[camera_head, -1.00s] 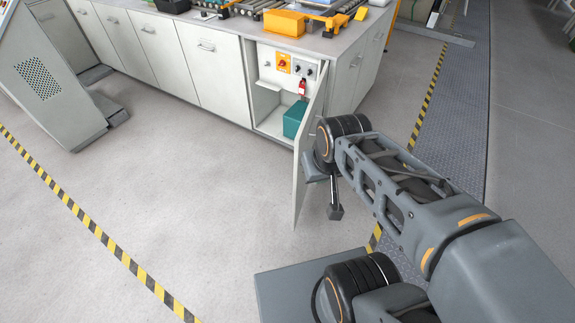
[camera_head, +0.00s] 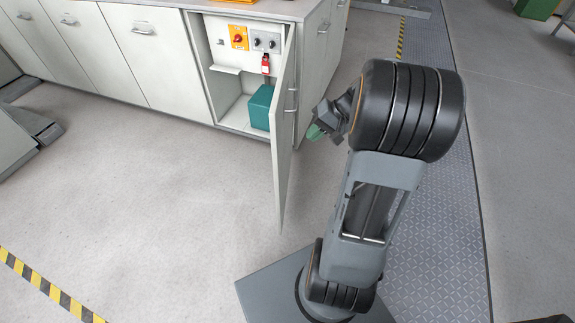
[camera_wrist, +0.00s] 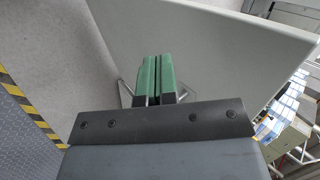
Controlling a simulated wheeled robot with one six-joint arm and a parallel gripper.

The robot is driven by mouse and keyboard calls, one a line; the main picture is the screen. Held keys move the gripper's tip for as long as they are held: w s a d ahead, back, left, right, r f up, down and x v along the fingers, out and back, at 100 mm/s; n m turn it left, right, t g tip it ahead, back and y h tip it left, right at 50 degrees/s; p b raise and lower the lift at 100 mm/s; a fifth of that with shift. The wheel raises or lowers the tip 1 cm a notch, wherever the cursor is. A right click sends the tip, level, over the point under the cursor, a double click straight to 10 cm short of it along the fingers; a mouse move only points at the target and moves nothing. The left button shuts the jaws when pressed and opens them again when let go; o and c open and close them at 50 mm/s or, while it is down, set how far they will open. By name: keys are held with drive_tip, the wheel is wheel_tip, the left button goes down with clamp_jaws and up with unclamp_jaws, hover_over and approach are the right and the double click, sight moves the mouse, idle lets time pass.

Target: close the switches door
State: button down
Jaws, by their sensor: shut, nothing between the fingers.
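The switches door (camera_head: 284,130) stands open, swung out from the right side of its cabinet compartment. In the wrist view, its pale flat panel (camera_wrist: 215,60) fills the upper right. My gripper (camera_head: 318,131) is to the right of the door, on its outer side, partly hidden by my wrist in the head view. Its green fingers (camera_wrist: 152,75) are shut together and empty in front of the panel. Whether they touch it I cannot tell. Inside the compartment are an orange switch (camera_head: 238,37), black knobs (camera_head: 265,42), a red tag (camera_head: 265,65) and a teal box (camera_head: 261,108).
A row of white cabinet doors (camera_head: 145,55) runs left of the open compartment under the worktop. The grey floor (camera_head: 150,200) in front is clear. Yellow-black tape (camera_head: 45,287) crosses the lower left. A metal floor plate (camera_head: 440,240) lies on the right.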

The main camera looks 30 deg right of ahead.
drive_tip(key=d+f+m+t+y+b, duration=0.1)
drive_tip(key=d+f+t+b, duration=0.1)
drive_tip(key=d+f, duration=0.25)
drive_tip(key=w+a+r+b+x, duration=0.1)
drive_tip(key=r+b+x, duration=0.1)
drive_tip(key=x, duration=1.1)
drive_tip(key=shift+w+a+b, duration=0.2)
drive_tip(key=shift+a+b, duration=0.05)
drive_tip(key=shift+b, duration=0.4)
drive_tip(key=shift+f, duration=0.1)
